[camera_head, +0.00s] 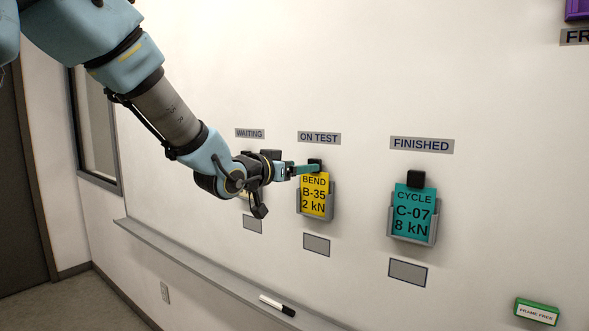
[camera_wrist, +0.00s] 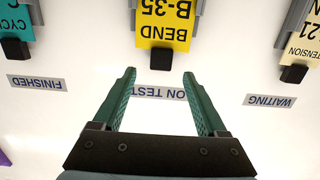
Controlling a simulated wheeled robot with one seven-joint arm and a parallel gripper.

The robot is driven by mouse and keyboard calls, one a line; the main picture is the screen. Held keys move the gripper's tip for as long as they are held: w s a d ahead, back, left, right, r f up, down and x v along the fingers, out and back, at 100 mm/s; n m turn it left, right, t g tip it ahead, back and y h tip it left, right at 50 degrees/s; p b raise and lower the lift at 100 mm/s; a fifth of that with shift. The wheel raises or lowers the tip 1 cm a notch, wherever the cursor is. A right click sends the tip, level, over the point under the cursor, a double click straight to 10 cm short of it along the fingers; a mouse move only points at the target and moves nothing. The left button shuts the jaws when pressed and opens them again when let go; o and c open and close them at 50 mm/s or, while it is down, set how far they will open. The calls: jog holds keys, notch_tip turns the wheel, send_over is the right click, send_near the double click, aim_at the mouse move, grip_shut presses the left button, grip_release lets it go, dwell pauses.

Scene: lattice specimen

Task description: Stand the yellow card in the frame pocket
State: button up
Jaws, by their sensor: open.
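The yellow card (camera_head: 314,196), marked BEND B-35 2 kN, stands in a grey wall pocket (camera_head: 331,203) under the ON TEST label. It has a black tab at its top edge. In the wrist view the card (camera_wrist: 166,22) is upside down at top middle, with its black tab (camera_wrist: 161,59) just beyond the fingertips. My gripper (camera_head: 308,168) is by the card's top in the head view. In the wrist view my gripper (camera_wrist: 159,76) is open, its green fingers apart with nothing between them. The frame pocket cannot be made out; a partial label starting "FR" (camera_head: 577,37) shows at top right.
A teal card (camera_head: 413,212) stands in the FINISHED pocket at right. A cream card (camera_wrist: 303,45) hangs under WAITING. A purple thing (camera_head: 577,10) is cut off at top right. A green FRAME FREE block (camera_head: 537,311) is at lower right. A ledge (camera_head: 200,261) with a marker (camera_head: 276,305) runs below.

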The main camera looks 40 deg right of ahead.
send_over(314, 187)
jog(key=a, duration=0.1)
jog(key=shift+s+f, duration=0.1)
jog(key=shift+f, duration=0.15)
